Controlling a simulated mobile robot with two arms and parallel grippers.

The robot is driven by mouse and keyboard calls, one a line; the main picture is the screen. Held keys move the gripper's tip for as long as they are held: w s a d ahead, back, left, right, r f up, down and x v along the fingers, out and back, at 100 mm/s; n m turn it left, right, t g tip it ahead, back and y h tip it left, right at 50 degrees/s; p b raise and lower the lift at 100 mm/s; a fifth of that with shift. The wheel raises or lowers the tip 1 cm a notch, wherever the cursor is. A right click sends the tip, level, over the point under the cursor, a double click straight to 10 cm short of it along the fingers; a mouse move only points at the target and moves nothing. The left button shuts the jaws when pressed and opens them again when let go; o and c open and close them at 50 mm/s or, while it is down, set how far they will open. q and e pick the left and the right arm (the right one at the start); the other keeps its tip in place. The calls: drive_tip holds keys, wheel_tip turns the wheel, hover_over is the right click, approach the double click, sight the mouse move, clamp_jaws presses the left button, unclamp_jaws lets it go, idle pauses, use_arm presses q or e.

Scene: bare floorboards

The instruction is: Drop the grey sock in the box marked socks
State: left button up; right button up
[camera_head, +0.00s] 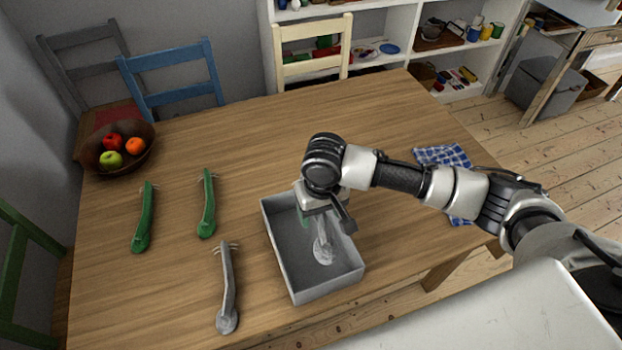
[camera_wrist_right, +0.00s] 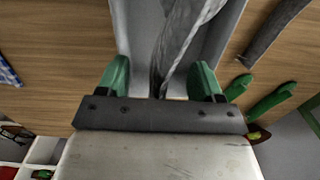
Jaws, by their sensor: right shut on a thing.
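A grey open box (camera_head: 322,289) stands on the table in the head view; no marking on it is readable from here. My right gripper (camera_head: 318,220) is over the box, pointing down, shut on a grey sock (camera_head: 325,250). The sock hangs from the fingers, within the box's outline; whether it touches the bottom I cannot tell. The right wrist view shows this sock (camera_wrist_right: 178,45) between the green fingers, with the box (camera_wrist_right: 126,35) around it. A second grey sock (camera_head: 227,290) lies on the table left of the box. My left gripper is out of view.
Two green socks (camera_head: 145,220) (camera_head: 207,205) lie on the table's left side. A bowl of fruit (camera_head: 140,163) stands at the back left. A blue checked cloth (camera_head: 440,156) lies at the right, partly behind my right arm. The table's back middle is clear.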

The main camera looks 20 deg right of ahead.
drive_tip(key=shift+w+a+r+p, duration=0.25)
drive_tip(key=shift+a+r+p, duration=0.45)
drive_tip(key=shift+p, duration=0.35)
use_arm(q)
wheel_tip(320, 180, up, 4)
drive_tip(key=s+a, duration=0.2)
use_arm(e)
drive_tip(key=shift+w+f, duration=0.3)
drive_tip(key=shift+f, duration=0.05)
drive_tip(key=shift+w+d+f, duration=0.1)
drive_tip(key=shift+f, duration=0.15)
drive_tip(key=shift+f+b, duration=0.75)
drive_tip(key=shift+b, duration=0.25)
wheel_tip(320, 180, down, 3)
drive_tip(key=b, duration=0.4)
drive_tip(key=shift+f, duration=0.15)
drive_tip(key=shift+f+b, duration=0.25)
drive_tip(key=shift+b, duration=0.15)
drive_tip(key=shift+f+p, duration=0.25)
drive_tip(key=shift+p, duration=0.15)
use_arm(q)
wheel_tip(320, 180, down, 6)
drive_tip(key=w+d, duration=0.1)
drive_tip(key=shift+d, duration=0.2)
use_arm(e)
drive_tip(key=shift+f, duration=1)
